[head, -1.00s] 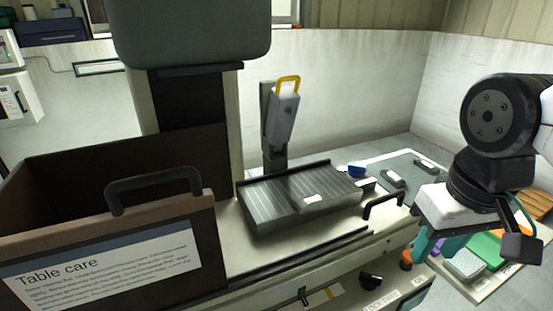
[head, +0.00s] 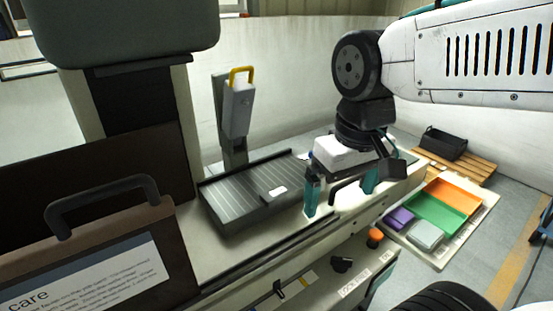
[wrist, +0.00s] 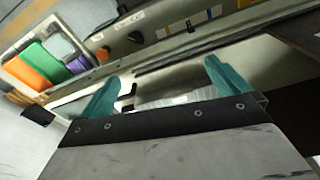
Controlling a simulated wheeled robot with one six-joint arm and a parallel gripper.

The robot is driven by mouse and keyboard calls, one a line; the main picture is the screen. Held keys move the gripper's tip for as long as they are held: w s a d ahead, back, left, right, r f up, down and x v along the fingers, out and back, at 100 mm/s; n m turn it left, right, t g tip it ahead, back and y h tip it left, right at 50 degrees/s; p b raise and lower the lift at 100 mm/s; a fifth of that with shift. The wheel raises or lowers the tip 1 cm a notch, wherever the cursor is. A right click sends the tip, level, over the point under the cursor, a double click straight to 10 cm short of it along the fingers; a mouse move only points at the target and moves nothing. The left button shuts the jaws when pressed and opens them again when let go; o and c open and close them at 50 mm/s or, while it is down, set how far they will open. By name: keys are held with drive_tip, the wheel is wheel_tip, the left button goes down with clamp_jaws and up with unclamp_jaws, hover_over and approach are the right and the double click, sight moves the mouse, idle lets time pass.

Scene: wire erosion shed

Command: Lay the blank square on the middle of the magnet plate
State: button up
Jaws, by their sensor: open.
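The magnet plate (head: 235,198) is a dark ridged slab on the pale machine table in the head view. A small white patch (head: 277,191) shows on its right part; I cannot tell whether it is a label. My gripper (head: 341,192) points down just right of the plate, its two teal fingers well apart. One finger stands close to the plate's right front corner. The wrist view shows the open fingers (wrist: 165,85) with a pale strip beyond them, too unclear to name. I cannot make out the blank for certain; my gripper hides the table behind it.
A black handle (head: 350,186) stands by the fingers. A brown "care" box (head: 110,235) stands at front left. Orange (head: 452,190) and green (head: 432,212) trays lie on the right, with a black crate (head: 445,143) on a pallet.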

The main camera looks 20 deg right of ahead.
drive_tip(key=w, duration=1)
drive_tip(key=n+g, duration=0.1)
drive_tip(key=n, duration=0.1)
hover_over(276, 190)
wheel_tip(276, 190, down, 5)
drive_tip(key=shift+d+f, duration=0.1)
drive_tip(key=shift+s+f, duration=0.1)
drive_tip(key=shift+f, duration=0.05)
wheel_tip(276, 190, down, 8)
drive_tip(key=shift+r, duration=0.25)
drive_tip(key=c, duration=1.3)
